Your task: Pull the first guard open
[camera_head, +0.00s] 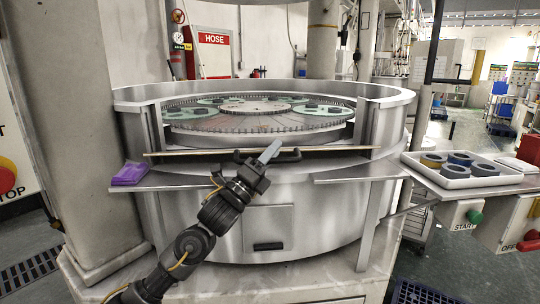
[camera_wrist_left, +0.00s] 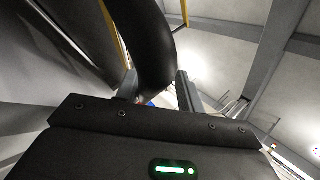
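The first guard (camera_head: 195,152) shows as a long thin strip with a tan edge across the front opening of the round steel lapping machine (camera_head: 285,205). A black bar handle (camera_head: 291,156) sits at its middle. My left gripper (camera_head: 270,152) reaches up from below to this handle, its grey finger overlapping the bar. In the left wrist view the curved black handle (camera_wrist_left: 157,50) passes between the two fingers of my left gripper (camera_wrist_left: 157,85) and fills the gap, so the gripper looks shut on it. My right gripper is out of view.
A white tray (camera_head: 445,182) with several dark rings stands on the right shelf above a green START button (camera_head: 474,217). A purple cloth (camera_head: 131,174) lies on the left ledge. A thick column (camera_head: 80,120) stands at left. Toothed carriers (camera_head: 330,110) lie inside the machine.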

